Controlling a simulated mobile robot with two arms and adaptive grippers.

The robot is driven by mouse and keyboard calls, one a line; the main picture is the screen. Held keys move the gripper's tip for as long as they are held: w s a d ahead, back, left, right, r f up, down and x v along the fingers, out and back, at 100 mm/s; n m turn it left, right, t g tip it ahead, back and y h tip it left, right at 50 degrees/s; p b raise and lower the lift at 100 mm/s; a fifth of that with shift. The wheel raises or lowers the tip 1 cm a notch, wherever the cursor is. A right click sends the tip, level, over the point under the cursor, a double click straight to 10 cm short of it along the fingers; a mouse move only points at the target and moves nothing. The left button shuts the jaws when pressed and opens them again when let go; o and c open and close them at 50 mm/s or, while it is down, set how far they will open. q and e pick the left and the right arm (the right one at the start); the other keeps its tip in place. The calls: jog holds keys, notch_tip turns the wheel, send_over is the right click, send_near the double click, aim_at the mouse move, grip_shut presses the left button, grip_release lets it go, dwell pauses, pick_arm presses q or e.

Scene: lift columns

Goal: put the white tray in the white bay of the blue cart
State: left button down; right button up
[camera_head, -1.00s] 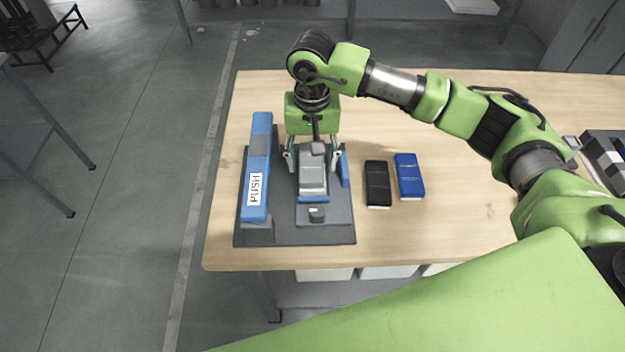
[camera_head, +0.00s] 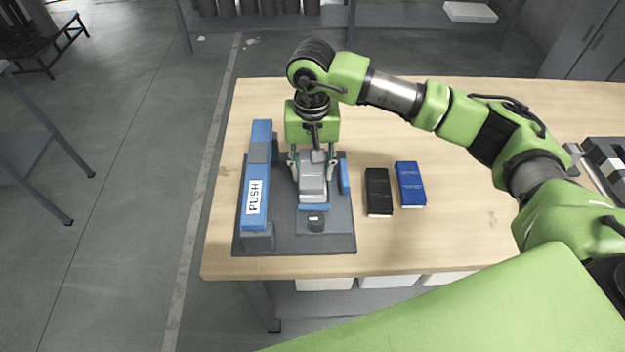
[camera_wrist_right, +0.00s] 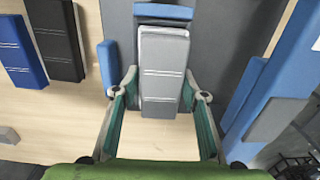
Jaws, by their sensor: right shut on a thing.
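My right gripper (camera_head: 313,178) points down at the fixture on the table. Its fingers are shut on the long sides of a grey case (camera_head: 312,190) with two pale lines across it. The case also shows in the right wrist view (camera_wrist_right: 164,72), between the fingers (camera_wrist_right: 160,100). The case is in the dark grey fixture (camera_head: 338,240), by a blue stop at its front end; whether it touches the base is unclear. I cannot make out a blue cart with a white bay or a clearly white tray on the table. My left gripper is out of view.
A blue bar marked PUSH (camera_head: 256,185) stands left of the case, and a short blue guide (camera_head: 344,177) right of it. A black box (camera_head: 378,192) and a blue box (camera_head: 410,184) lie to the right. White bins (camera_head: 388,281) sit under the table.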

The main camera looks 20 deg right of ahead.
jog(key=shift+r+p, duration=0.7)
jog(key=shift+r, duration=2.15)
